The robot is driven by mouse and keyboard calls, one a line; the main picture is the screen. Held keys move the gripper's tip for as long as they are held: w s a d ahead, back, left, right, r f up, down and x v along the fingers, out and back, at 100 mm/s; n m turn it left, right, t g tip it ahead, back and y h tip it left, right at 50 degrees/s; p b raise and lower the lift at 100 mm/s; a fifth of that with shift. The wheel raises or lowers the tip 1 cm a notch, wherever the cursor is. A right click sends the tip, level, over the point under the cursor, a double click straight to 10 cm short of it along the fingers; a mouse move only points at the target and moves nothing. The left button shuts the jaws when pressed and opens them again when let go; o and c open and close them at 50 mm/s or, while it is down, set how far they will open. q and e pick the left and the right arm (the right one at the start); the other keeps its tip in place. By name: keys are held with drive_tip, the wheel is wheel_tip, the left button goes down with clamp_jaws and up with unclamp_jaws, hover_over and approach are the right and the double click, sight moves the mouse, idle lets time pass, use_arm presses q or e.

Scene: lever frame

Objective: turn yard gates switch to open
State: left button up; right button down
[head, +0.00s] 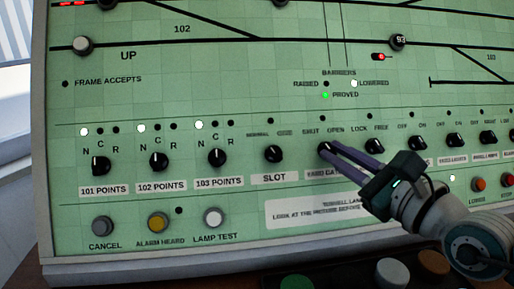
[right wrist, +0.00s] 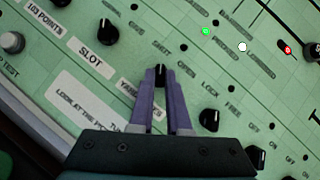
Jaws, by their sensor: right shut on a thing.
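The yard gates switch (head: 324,149) is a small black rotary knob on the green panel, between its SHUT and OPEN labels; its name label (head: 322,174) below is partly covered by my gripper. My right gripper (head: 328,151) reaches in from the lower right, its purple fingers shut on the knob. In the right wrist view the fingertips (right wrist: 160,77) sit on both sides of the knob (right wrist: 160,71). Its pale pointer line seems to face the SHUT label, though the fingers hide part of it. The small lamp above it (head: 326,121) is dark. My left gripper is not in view.
The slot knob (head: 273,153) is close on the left, and the lock/free knob (right wrist: 209,119) is close on the right. A row of buttons, including lamp test (head: 213,218), lies below. A white notice plate (head: 310,210) lies under my gripper.

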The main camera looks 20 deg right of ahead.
idle(0.4)
drive_tip(key=m+h, duration=0.1)
drive_tip(key=m, duration=0.1)
drive_tip(key=m+h, duration=0.1)
drive_tip(key=shift+a+f+m+t+b, duration=0.2)
drive_tip(key=shift+m+t+b, duration=0.1)
drive_tip(key=shift+m+b, duration=0.1)
drive_tip(key=m+h, duration=0.3)
drive_tip(key=m, duration=0.2)
drive_tip(key=shift+a, duration=0.2)
drive_tip(key=m+h, duration=0.1)
drive_tip(key=m, duration=0.1)
drive_tip(key=m+g+h, duration=0.1)
drive_tip(key=m+h, duration=0.1)
drive_tip(key=m, duration=0.1)
drive_tip(key=shift+w+a+b, duration=0.1)
drive_tip(key=shift+a+b, duration=0.1)
drive_tip(key=shift+b, duration=0.2)
drive_tip(key=m+g+h, duration=0.1)
drive_tip(key=m, duration=0.1)
drive_tip(key=m+g+h, duration=0.1)
drive_tip(key=m, duration=0.1)
drive_tip(key=shift+w+a+r+h, duration=0.1)
drive_tip(key=shift+r+h, duration=0.05)
drive_tip(key=shift+h, duration=0.15)
drive_tip(key=shift+m, duration=0.7)
drive_tip(key=shift+g, duration=0.3)
